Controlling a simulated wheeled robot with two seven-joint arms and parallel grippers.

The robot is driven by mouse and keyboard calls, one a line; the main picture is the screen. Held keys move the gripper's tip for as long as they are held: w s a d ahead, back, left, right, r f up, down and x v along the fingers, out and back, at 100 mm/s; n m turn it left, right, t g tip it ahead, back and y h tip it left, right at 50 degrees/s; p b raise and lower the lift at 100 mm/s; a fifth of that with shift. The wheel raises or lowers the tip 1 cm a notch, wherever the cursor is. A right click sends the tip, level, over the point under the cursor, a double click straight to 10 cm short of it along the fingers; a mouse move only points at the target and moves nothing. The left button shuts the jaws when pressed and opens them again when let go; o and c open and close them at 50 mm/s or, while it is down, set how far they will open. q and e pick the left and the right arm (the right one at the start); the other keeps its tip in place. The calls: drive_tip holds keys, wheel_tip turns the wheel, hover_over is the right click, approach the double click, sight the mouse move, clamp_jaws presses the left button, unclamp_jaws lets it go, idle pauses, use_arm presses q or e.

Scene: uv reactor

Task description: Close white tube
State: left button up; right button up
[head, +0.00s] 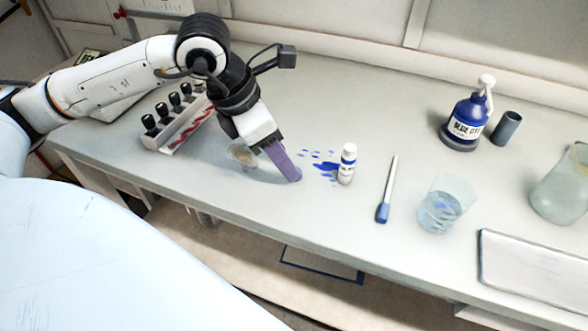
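A small white tube (346,169) with a blue band and a pale top stands upright on the bench, right of a blue splash. Whether its top is a cap or an open mouth is too small to tell. My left gripper (296,178) points down to the left of the tube, apart from it, with its purple fingers low over the bench. A bluish patch shows at the fingertips; I cannot tell if it is a held thing. The fingers overlap in this view, so their gap is hidden. My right gripper is not in view.
A rack (180,127) of black-capped tubes and a small round dish (242,154) are at left.

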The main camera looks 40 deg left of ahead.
use_arm(q)
drive_tip(key=x, duration=0.3)
drive_tip(key=shift+d+f, duration=0.1)
drive_tip(key=shift+d, duration=0.05)
drive_tip(key=c, duration=1.1)
